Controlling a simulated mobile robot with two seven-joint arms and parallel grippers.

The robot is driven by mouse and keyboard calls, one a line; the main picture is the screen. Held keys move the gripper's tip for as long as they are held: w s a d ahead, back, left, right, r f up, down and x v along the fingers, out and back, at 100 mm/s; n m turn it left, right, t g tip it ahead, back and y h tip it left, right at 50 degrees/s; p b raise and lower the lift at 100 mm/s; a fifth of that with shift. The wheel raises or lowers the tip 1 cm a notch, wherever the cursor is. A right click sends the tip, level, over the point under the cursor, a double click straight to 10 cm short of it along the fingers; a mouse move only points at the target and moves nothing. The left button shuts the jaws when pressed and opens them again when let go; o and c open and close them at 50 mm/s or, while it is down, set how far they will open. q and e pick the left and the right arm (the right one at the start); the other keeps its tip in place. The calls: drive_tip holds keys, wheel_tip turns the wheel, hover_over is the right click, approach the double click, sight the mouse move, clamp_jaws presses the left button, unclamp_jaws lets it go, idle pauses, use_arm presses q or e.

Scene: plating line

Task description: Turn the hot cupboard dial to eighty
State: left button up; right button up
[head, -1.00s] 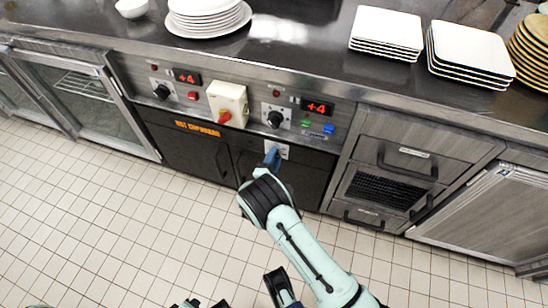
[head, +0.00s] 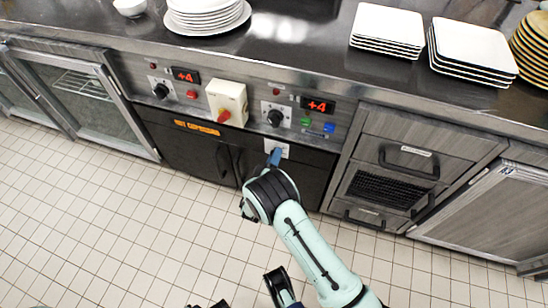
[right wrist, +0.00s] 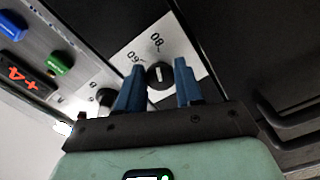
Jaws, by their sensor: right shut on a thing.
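The hot cupboard dial (right wrist: 160,75) is a small black knob with a white pointer line, on a white plate (right wrist: 193,43) marked 60 and 80. In the head view its plate (head: 283,148) shows below the control panel, partly behind my gripper. My right gripper (right wrist: 159,88) has its blue fingers on either side of the knob, shut on it. It also shows in the head view (head: 274,157). The exact dial reading is hard to tell.
Above are a black panel knob (head: 276,117), a cream box with a red switch (head: 228,96), displays reading +4 (head: 317,105), and green and blue buttons. Dark cupboard doors (head: 188,152) have handles close by. Plates stand on the steel counter (head: 300,40). The tiled floor is clear.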

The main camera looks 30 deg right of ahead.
use_arm(q)
drive_tip(key=shift+s+f, duration=0.2)
use_arm(e)
drive_tip(key=shift+a+m, duration=0.1)
drive_tip(key=shift+m, duration=0.4)
drive_tip(key=o, duration=1)
use_arm(q)
drive_tip(key=r+p, duration=0.1)
drive_tip(key=d+r+p, duration=0.1)
drive_tip(key=r, duration=0.1)
drive_tip(key=shift+d+r, duration=0.1)
drive_tip(key=shift+d, duration=0.05)
use_arm(e)
drive_tip(key=v, duration=1.3)
drive_tip(key=shift+s+a, duration=0.1)
drive_tip(key=shift+s, duration=0.05)
